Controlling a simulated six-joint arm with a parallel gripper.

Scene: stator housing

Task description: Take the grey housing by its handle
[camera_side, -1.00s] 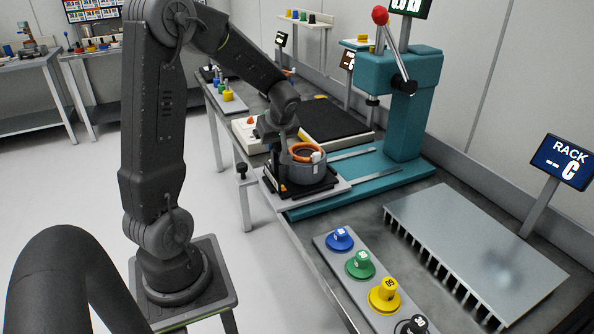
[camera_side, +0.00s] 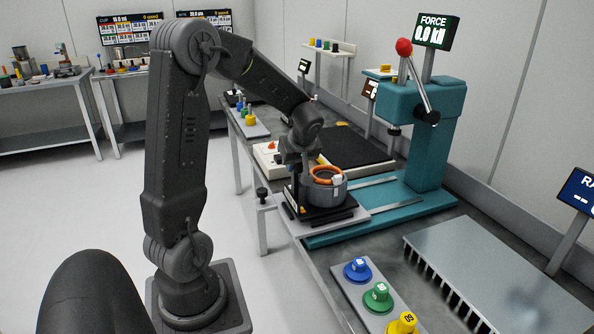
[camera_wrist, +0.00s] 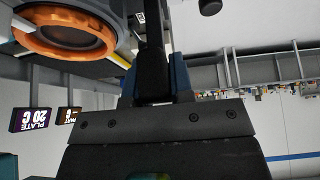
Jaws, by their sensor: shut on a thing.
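The grey housing (camera_side: 327,192) is a round cup with an orange ring (camera_side: 327,173) around its dark opening. It stands upright on a black plate on the press's sliding base. In the wrist view, the orange ring (camera_wrist: 75,30) fills the upper left. My gripper (camera_side: 303,180) is at the housing's left side in the side view. In the wrist view, my gripper (camera_wrist: 153,70) is shut on a dark upright piece beside the ring, which appears to be the housing's handle. The arm hides most of the handle in the side view.
The teal press (camera_side: 425,130) with a red-knobbed lever stands right of the housing. A dark flat pad (camera_side: 350,146) lies behind it. Coloured knobs (camera_side: 378,295) sit on a strip in front. A finned metal rack (camera_side: 500,270) is at right.

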